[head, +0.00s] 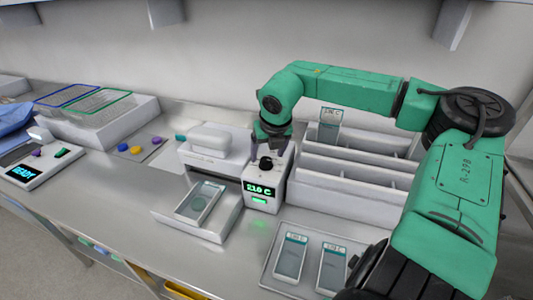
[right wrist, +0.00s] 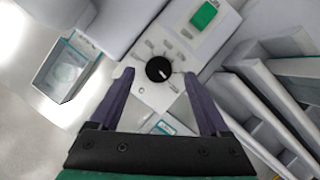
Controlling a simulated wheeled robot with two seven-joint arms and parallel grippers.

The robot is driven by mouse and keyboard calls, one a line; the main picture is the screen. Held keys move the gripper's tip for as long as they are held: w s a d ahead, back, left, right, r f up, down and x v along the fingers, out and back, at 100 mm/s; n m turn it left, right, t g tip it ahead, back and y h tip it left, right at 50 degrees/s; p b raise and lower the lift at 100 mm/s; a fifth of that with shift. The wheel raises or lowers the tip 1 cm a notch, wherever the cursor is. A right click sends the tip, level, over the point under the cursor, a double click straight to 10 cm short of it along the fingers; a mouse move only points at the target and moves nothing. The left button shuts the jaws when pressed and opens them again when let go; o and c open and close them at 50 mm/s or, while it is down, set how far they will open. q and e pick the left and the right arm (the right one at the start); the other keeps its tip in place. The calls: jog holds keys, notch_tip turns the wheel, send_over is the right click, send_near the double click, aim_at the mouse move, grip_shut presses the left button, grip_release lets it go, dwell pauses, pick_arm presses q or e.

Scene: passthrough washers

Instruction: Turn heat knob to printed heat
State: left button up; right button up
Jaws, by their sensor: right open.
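The black heat knob (head: 265,163) sits on top of the white heat unit (head: 262,205), whose green display (head: 259,188) seems to read 210 C. In the right wrist view the round knob (right wrist: 158,69) carries a white pointer mark and has tick marks around it. My right gripper (head: 270,143) is above the unit, pointing down. Its purple fingers (right wrist: 158,78) are open, one on each side of the knob with gaps. A pouch with a printed heat label (head: 330,118) stands in the rack; its small text is hard to read. My left gripper is out of view.
A white divided rack (head: 345,205) stands right of the unit. A tray with a pouch (head: 200,200) is at its left. Two labelled pouches (head: 290,256) lie on a front tray. A READY device (head: 25,172) and colored caps (head: 122,148) are farther left.

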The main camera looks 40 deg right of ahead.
aim_at(266, 163)
jog(key=shift+x, duration=1.2)
jog(key=shift+a+f, duration=0.1)
jog(key=shift+f, duration=0.15)
jog(key=shift+c, duration=0.6)
grip_shut()
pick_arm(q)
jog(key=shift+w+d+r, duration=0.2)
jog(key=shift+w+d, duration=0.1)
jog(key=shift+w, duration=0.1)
